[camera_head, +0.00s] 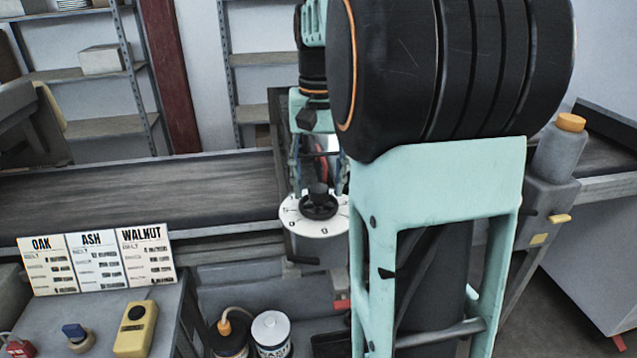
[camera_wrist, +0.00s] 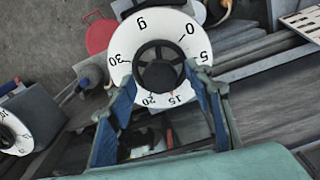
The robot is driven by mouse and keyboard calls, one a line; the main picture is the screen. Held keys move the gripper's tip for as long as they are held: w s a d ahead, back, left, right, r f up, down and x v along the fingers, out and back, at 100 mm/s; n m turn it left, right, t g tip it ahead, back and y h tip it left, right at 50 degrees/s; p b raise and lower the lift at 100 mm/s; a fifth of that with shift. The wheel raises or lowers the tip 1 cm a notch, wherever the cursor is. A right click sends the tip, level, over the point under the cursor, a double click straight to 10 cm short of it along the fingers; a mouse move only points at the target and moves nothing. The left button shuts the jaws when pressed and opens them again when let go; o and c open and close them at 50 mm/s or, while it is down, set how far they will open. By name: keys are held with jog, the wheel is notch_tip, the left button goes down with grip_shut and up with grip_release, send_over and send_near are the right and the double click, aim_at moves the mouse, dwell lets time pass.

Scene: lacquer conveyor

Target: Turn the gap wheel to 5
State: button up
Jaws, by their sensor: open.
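The wheel is a black spoked knob (camera_wrist: 158,66) with a hub, set on a white round dial (camera_wrist: 122,42). In the wrist view the dial reads 0, 5, 15, 20, 30 and a mark like a g; the pointer is hard to make out. In the head view the black knob (camera_head: 318,205) and white dial (camera_head: 298,220) stand at the conveyor's front edge. My gripper (camera_wrist: 162,76) is open, its blue-padded fingers on either side of the knob; contact cannot be told. In the head view my gripper (camera_head: 319,180) is directly above the dial.
A second white dial (camera_wrist: 14,134) shows at the wrist view's left edge. The conveyor belt (camera_head: 130,195) runs behind the dial. OAK, ASH and WALNUT cards (camera_head: 97,262) and a yellow box (camera_head: 136,329) stand at left. Cans (camera_head: 271,333) stand below; an orange-capped bottle (camera_head: 561,148) is at right.

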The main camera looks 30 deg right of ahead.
jog(key=c, duration=1.2)
jog(key=shift+o, duration=0.2)
jog(key=shift+r+n, duration=0.1)
jog(key=shift+n, duration=0.2)
jog(key=n+p, duration=0.1)
jog(key=n, duration=0.1)
jog(key=shift+n+p, duration=0.3)
jog(key=shift+p, duration=0.1)
jog(key=n+p, duration=0.1)
jog(key=n, duration=0.3)
jog(key=shift+n+p, duration=0.3)
jog(key=shift+p, duration=0.1)
jog(key=n+p, duration=0.1)
jog(key=n, duration=0.3)
jog(key=shift+n+p, duration=0.65)
jog(key=shift+n, duration=1.35)
